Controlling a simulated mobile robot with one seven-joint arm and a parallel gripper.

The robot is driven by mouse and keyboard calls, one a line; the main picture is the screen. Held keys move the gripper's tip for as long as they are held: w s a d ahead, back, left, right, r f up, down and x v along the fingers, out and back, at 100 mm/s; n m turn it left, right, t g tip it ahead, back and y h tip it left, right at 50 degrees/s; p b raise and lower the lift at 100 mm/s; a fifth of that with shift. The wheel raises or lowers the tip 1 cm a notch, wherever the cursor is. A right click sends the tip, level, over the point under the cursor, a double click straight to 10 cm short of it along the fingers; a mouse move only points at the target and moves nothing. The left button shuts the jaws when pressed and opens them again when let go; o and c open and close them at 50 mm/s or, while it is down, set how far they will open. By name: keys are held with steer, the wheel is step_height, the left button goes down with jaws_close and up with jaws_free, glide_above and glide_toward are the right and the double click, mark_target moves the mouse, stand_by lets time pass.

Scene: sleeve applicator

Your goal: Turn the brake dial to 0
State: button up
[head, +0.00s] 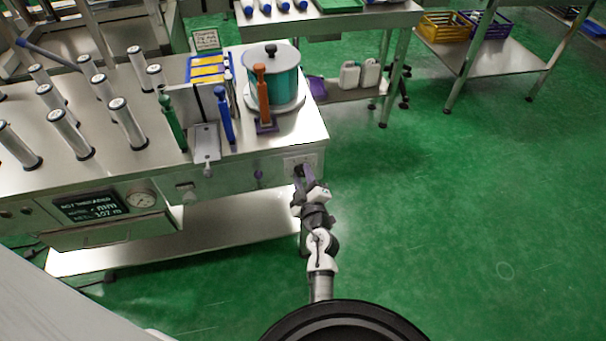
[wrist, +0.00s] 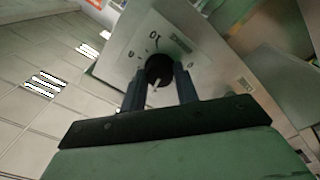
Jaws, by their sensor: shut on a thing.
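The brake dial is a round black knob (wrist: 159,68) on a pale plate (wrist: 121,50) with printed numerals. A "10" is readable above the knob; the other marks are too small or tilted to read surely. A short white pointer line on the knob points down in the wrist view, away from the "10". My gripper (wrist: 160,76) has one dark finger on each side of the knob and is shut on it. In the head view my gripper (head: 304,175) is at the right end of the bench front, largely covering the dial and its plate (head: 290,163).
The steel bench (head: 250,165) carries several upright rollers, a teal spool (head: 272,82) and coloured-handled levers. A display (head: 90,206) and a gauge (head: 141,200) are on its front, left of my gripper. Green floor (head: 450,220) to the right is clear.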

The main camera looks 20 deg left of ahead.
steer(key=n+p, duration=0.1)
steer(key=n, duration=0.4)
steer(key=shift+n+p, duration=0.3)
steer(key=shift+p, duration=0.1)
steer(key=n, duration=0.6)
steer(key=shift+p, duration=0.3)
steer(key=n, duration=0.6)
steer(key=shift+f+n, duration=0.1)
steer(key=shift+n, duration=0.2)
steer(key=n+b, duration=0.1)
steer(key=n, duration=0.5)
steer(key=shift+n+b, duration=0.3)
steer(key=o, duration=1)
steer(key=shift+d, duration=0.1)
